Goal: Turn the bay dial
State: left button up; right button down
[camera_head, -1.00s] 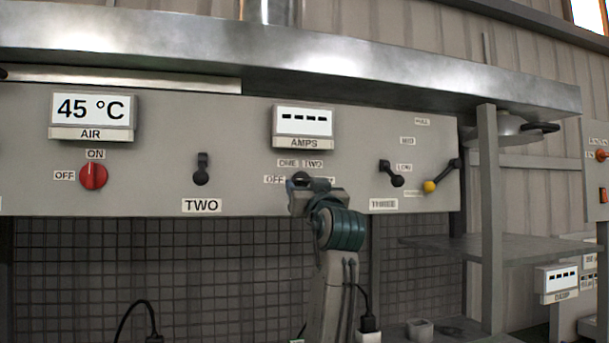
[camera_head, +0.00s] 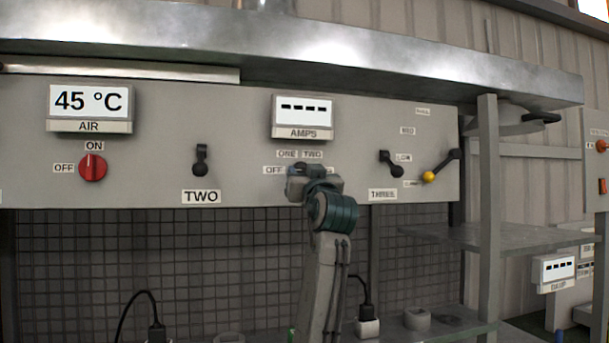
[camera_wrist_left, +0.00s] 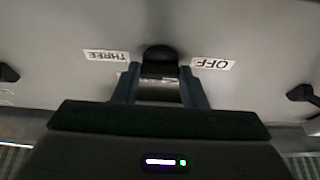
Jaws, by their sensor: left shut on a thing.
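The bay dial sits on the grey panel below the AMPS display (camera_head: 302,117), among labels reading OFF, ONE, TWO and, in the left wrist view, THREE (camera_wrist_left: 106,55). In the head view my left gripper covers the dial. In the left wrist view the dial shows as a dark knob (camera_wrist_left: 160,58) between the fingertips, with the OFF label (camera_wrist_left: 212,63) to its right. My left gripper (camera_head: 299,176) is at the panel, shut on the dial; it also shows in the left wrist view (camera_wrist_left: 159,82). The dial's pointer direction cannot be made out. My right gripper is not in view.
A red AIR knob (camera_head: 93,167) and a black lever (camera_head: 201,160) above the TWO label are to the left. Another black lever (camera_head: 391,164) and a yellow-tipped lever (camera_head: 442,166) are to the right. A metal ledge (camera_head: 330,63) overhangs the panel.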

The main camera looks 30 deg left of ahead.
pick_arm(q)
jog(key=shift+m, duration=0.4)
jog(key=m+t+h, duration=0.1)
jog(key=m, duration=0.2)
jog(key=m+t+h+p, duration=0.1)
jog(key=m+h, duration=0.1)
jog(key=m, duration=0.1)
jog(key=shift+s+a+r+m, duration=0.15)
jog(key=shift+m, duration=0.25)
jog(key=m+h+p, duration=0.1)
jog(key=m, duration=0.1)
jog(key=m+t+h+p, duration=0.1)
jog(key=m+p, duration=0.1)
jog(key=m, duration=0.1)
jog(key=shift+s+r+m+h, duration=0.1)
jog(key=shift+r+m+h, duration=0.05)
jog(key=shift+m+h, duration=0.2)
jog(key=shift+a+m+h+p, duration=0.1)
jog(key=shift+m+h+p, duration=0.6)
jog(key=shift+m, duration=0.55)
jog(key=o, duration=1)
